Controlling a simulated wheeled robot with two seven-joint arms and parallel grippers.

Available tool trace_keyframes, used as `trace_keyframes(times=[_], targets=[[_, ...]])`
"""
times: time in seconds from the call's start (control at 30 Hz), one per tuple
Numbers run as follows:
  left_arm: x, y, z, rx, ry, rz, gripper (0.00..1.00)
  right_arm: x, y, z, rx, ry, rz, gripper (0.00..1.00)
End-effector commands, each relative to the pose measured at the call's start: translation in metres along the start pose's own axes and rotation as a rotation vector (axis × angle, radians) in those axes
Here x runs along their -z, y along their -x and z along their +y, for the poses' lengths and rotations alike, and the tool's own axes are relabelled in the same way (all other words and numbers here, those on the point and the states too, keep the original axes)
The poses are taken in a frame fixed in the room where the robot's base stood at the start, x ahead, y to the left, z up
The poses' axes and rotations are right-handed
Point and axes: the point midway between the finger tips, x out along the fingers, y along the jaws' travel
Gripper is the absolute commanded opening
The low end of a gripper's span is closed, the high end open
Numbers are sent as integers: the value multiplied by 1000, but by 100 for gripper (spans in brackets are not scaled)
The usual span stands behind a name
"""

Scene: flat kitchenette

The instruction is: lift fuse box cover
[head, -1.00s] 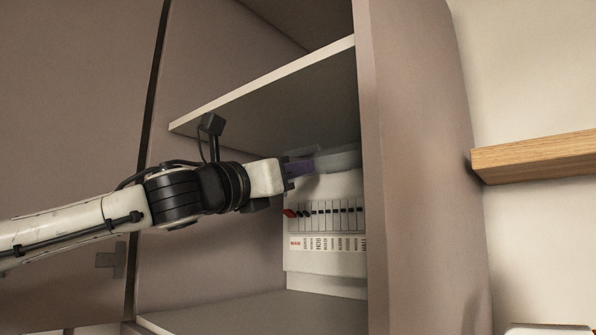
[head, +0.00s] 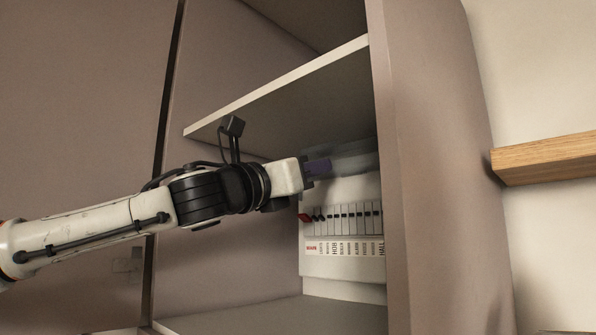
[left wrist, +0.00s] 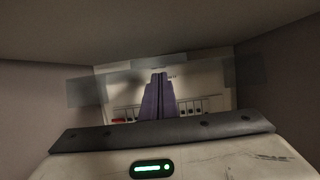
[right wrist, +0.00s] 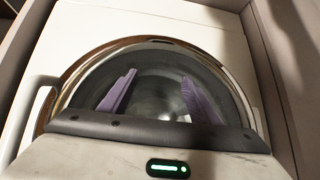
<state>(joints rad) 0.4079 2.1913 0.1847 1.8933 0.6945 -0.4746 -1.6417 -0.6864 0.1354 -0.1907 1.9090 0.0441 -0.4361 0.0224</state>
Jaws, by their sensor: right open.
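The white fuse box (head: 342,262) is mounted inside a cabinet compartment, with a row of black switches (head: 350,218) and one red switch at the left end. Its translucent grey cover (head: 357,160) is raised above the switches, below the shelf. My left gripper (head: 318,168) is at the cover's left part, with purple fingers that look closed together in the left wrist view (left wrist: 159,92). The cover also shows there as a grey band (left wrist: 86,92). Whether the fingers touch the cover is unclear. My right gripper (right wrist: 160,97) is open and empty before a round glass door.
The shelf (head: 290,95) lies just above the left gripper. The cabinet's side panel (head: 435,170) stands close on the right. A wooden shelf (head: 545,158) is on the wall beyond. The round appliance door (right wrist: 150,75) faces the right gripper.

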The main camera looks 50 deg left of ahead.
Motion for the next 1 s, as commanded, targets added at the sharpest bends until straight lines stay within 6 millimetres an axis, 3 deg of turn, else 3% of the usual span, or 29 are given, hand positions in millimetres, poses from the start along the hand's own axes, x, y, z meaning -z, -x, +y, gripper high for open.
trace_keyframes(times=[0.03,0.8,1.0], targets=[[-20,9,-1,1,-8,-37,0,0,0,0,0,0,0,57],[-14,85,-1,3,-3,-20,0,-8,-8,1,0,0,0,57],[-13,94,0,2,0,-17,0,-8,-9,1,0,0,0,57]])
